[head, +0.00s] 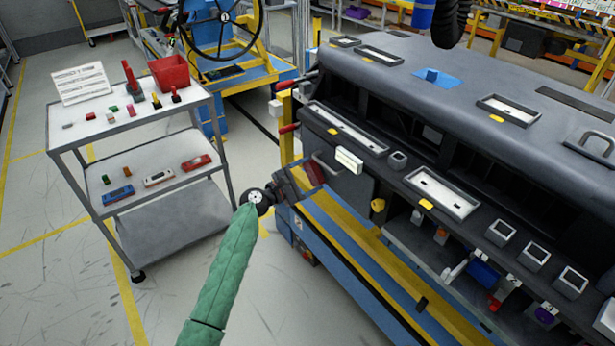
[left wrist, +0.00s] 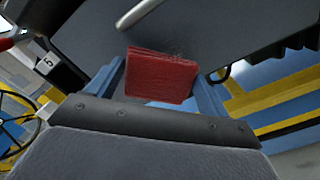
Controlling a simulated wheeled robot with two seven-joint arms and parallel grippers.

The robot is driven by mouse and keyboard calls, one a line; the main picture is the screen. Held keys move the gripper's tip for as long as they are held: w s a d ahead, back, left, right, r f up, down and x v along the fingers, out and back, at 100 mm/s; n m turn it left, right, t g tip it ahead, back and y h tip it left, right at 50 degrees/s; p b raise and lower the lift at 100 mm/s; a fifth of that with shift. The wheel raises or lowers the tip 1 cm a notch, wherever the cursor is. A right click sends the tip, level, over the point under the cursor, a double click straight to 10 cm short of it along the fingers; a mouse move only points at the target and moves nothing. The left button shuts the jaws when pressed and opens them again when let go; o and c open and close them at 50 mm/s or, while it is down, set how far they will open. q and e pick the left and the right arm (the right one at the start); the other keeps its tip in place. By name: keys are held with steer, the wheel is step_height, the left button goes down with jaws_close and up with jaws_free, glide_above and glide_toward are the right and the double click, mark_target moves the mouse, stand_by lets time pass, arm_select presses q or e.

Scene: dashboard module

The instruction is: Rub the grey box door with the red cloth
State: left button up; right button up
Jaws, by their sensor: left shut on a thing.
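The grey box door (head: 349,190) is a dark grey panel with a curved handle at the left end of the dashboard module. It also fills the upper middle of the left wrist view (left wrist: 205,30). My left gripper (head: 303,180) is at the door's left edge, shut on the folded red cloth (left wrist: 160,76). A small part of the cloth shows in the head view (head: 314,172), in front of the door. The cloth faces the door at close range; I cannot tell whether they touch. My right gripper is in neither view.
The dashboard module (head: 400,70) takes up the right side, above a blue and yellow frame (head: 350,245). A grey trolley (head: 165,240) with small parts and a red bin (head: 170,72) stands to the left. Bare floor lies between trolley and frame.

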mark_target(331, 175)
arm_select(q)
steer(key=shift+x, duration=1)
stand_by(0.5)
steer(key=shift+s, duration=0.1)
steer(key=shift+s+d+r, duration=0.1)
steer(key=shift+s+d, duration=0.25)
steer(key=shift+s, duration=0.05)
steer(key=shift+s+d+p, duration=0.4)
steer(key=shift+s, duration=0.15)
steer(key=shift+s+d+p, duration=0.4)
steer(key=shift+s, duration=0.2)
steer(key=shift+d, duration=0.1)
steer(key=shift+w+a+b, duration=0.45)
steer(key=shift+w+a, duration=0.15)
steer(key=shift+w, duration=0.25)
steer(key=shift+w+a+b, duration=0.4)
steer(key=shift+w+a, duration=0.2)
steer(key=shift+w, duration=0.2)
steer(key=shift+a, duration=0.1)
